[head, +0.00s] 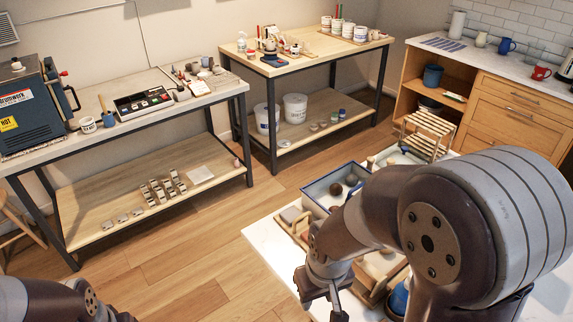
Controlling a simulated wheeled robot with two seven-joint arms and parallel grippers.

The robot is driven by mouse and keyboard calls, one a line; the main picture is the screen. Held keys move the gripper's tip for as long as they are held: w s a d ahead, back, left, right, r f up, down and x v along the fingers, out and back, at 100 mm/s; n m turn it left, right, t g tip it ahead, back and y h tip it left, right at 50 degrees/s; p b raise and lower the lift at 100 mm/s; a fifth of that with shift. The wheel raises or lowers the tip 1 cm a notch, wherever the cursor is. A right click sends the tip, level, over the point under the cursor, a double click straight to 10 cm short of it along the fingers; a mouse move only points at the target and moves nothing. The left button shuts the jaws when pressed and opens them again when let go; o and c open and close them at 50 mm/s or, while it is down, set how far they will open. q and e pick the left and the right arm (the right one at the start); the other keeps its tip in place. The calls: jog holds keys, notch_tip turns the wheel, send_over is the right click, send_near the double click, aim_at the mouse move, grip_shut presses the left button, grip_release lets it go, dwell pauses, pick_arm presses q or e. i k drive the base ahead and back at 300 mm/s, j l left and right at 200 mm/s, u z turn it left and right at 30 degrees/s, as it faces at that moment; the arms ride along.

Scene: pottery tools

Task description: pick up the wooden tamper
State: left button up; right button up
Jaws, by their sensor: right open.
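I cannot make out the wooden tamper with certainty. Several small wooden and clay-coloured pieces lie on the white table in front of me, partly hidden by my right arm. My right gripper (323,297) points down over the near left part of this table, next to a wooden tray (290,229). It is open, and I see nothing between its fingers. At the lower left only links of my left arm show; its gripper is out of the picture.
The white table (268,262) has a blue-rimmed box (309,197) with a dark ball (336,188) in it. A small wooden rack (428,133) stands behind. Two workbenches with a kiln (28,105) and pots line the wall. Wooden floor (215,250) lies clear left of the table.

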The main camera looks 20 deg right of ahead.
aim_at(371, 160)
jog(key=i+j+u, duration=0.3)
jog(key=i, duration=0.25)
jog(key=i+j+u, duration=0.15)
jog(key=i+u, duration=0.2)
jog(key=i, duration=0.25)
jog(key=i+z, duration=0.4)
jog(key=i+j+z, duration=0.15)
jog(key=i+z, duration=0.25)
jog(key=i, duration=0.15)
jog(key=i+j+z, duration=0.25)
jog(key=i+z, duration=0.2)
